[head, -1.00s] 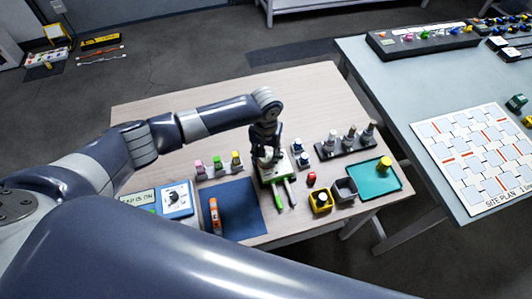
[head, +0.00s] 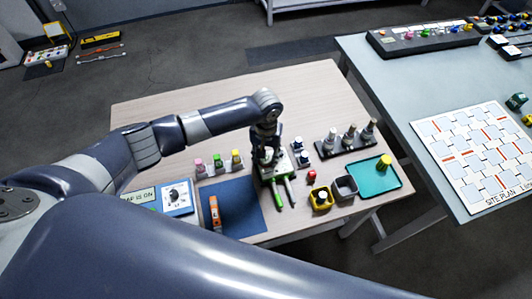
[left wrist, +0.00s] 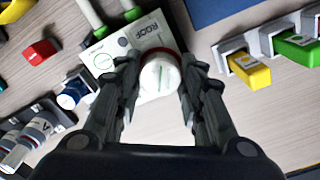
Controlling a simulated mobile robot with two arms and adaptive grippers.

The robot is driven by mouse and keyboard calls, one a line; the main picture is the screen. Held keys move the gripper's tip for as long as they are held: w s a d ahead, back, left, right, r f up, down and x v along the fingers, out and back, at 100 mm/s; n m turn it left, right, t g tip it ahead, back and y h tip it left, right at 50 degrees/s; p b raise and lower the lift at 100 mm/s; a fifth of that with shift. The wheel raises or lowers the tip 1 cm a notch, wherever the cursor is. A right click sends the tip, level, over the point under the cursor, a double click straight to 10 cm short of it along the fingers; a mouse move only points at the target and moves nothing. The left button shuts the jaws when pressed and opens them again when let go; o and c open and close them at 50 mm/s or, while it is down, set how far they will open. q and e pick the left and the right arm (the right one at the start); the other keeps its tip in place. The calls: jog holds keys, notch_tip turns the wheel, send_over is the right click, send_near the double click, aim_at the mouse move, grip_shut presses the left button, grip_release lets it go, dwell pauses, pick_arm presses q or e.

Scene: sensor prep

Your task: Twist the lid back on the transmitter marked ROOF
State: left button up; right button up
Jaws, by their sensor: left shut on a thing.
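The transmitter marked ROOF (left wrist: 127,44) is a white box with green trim and two pale, green-based antennas. In the head view it lies on the wooden table with its antennas (head: 284,190) towards the front edge. A round white lid (left wrist: 160,78) with a green line sits at the transmitter's end, and a red rim shows beside it. My left gripper (head: 265,158) points down over that end. In the left wrist view its fingers (left wrist: 160,88) are shut on the lid from both sides. Whether the lid is fully seated I cannot tell. My right gripper is not in view.
A blue mat (head: 235,207) with an orange tool lies left of the transmitter. Right are a red block (head: 311,176), a yellow bin (head: 321,198), a grey bin (head: 346,187) and a teal tray (head: 372,181). The table's back is clear.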

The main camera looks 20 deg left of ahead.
pick_arm(q)
jog(key=shift+f, duration=0.15)
dwell(0.8)
jog(key=o, duration=0.9)
jog(key=shift+c, duration=0.2)
jog(key=shift+o, duration=0.3)
jog(key=shift+o, duration=0.9)
jog(key=shift+r+p, duration=0.65)
jog(key=shift+p, duration=0.25)
notch_tip(320, 180, up, 6)
jog(key=p, duration=0.6)
